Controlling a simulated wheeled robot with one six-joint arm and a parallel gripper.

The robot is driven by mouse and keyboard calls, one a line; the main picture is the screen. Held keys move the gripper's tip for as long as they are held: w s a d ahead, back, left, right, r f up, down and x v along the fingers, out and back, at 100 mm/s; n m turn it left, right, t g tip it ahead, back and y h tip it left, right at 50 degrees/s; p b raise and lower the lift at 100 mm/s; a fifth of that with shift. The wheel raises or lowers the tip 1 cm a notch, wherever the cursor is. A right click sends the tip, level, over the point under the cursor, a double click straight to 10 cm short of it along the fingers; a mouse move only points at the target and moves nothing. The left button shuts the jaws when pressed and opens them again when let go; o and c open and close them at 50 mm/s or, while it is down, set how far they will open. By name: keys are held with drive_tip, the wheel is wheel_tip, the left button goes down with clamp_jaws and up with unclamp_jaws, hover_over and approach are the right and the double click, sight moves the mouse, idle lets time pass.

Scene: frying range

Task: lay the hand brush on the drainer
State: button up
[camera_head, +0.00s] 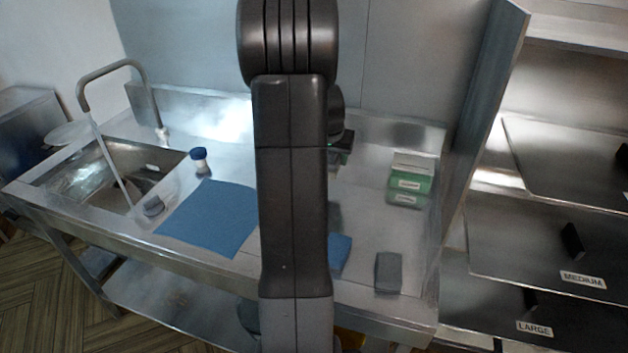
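I cannot pick out a hand brush with certainty; my own arm covers the middle of the view and may hide it. No separate drainer rack is clear. The steel worktop (290,268) has a sink (110,170) at its left end, and a flat blue mat (212,217) lies to the right of the sink. Only a small dark part of my gripper (342,152) shows past the right side of my arm, over the back of the worktop. Its fingers are hidden, so I cannot tell whether it holds anything.
A blue-lidded jar (199,161) stands behind the mat. Green-and-white boxes (408,184), a grey block (388,272) and a blue item (340,250) are on the right. Steel shelves (540,240) stand beyond a partition.

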wheel_tip(320, 180, down, 9)
drive_tip(key=shift+s+r+p, duration=0.1)
drive_tip(key=shift+s+p, duration=0.05)
drive_tip(key=shift+p, duration=0.35)
drive_tip(key=shift+f, duration=0.2)
drive_tip(key=o, duration=0.9)
drive_tip(key=shift+r, duration=0.1)
drive_tip(key=shift+s+r, duration=0.1)
drive_tip(key=shift+r, duration=0.4)
drive_tip(key=b+v, duration=0.1)
drive_tip(key=v, duration=1)
